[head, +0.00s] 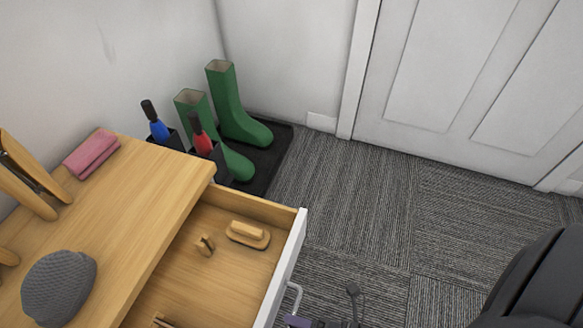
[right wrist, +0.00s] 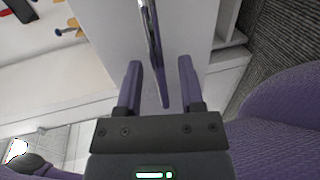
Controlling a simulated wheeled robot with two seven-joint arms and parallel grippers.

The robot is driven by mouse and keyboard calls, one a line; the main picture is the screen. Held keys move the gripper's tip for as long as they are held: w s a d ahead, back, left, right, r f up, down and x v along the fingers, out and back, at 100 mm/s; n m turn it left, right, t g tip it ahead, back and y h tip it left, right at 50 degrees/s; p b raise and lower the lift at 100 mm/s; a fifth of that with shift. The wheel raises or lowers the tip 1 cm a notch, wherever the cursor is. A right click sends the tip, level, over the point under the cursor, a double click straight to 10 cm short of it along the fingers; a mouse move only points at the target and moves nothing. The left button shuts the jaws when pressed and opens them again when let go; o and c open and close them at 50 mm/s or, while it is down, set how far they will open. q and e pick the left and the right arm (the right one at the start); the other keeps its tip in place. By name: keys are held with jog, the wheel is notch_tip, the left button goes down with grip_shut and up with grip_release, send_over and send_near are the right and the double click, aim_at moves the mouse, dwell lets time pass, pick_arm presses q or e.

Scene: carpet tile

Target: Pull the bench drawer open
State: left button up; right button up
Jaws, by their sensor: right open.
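The wooden bench (head: 150,190) has its drawer pulled out, with the white drawer front (head: 287,262) standing well away from the bench body. The drawer's metal handle (head: 293,296) shows at the lower edge of the head view, and it also shows in the right wrist view (right wrist: 153,40). My right gripper (right wrist: 159,68) is open, its two purple fingers on either side of the handle with gaps showing. In the head view only a small part of it shows by the handle. My left gripper is not in view.
Inside the drawer lie a wooden brush (head: 248,234) and a smaller wooden item (head: 205,245). A grey cap (head: 58,287) and a pink folded cloth (head: 92,154) rest on the bench. Green boots (head: 236,105) stand on a dark mat beyond. Carpet (head: 370,200) before the door is clear.

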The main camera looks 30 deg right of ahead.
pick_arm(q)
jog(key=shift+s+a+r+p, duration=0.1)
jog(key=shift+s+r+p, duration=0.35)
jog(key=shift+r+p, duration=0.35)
pick_arm(e)
jog(key=v, duration=0.8)
jog(key=shift+s, duration=0.2)
jog(key=shift+d, duration=0.15)
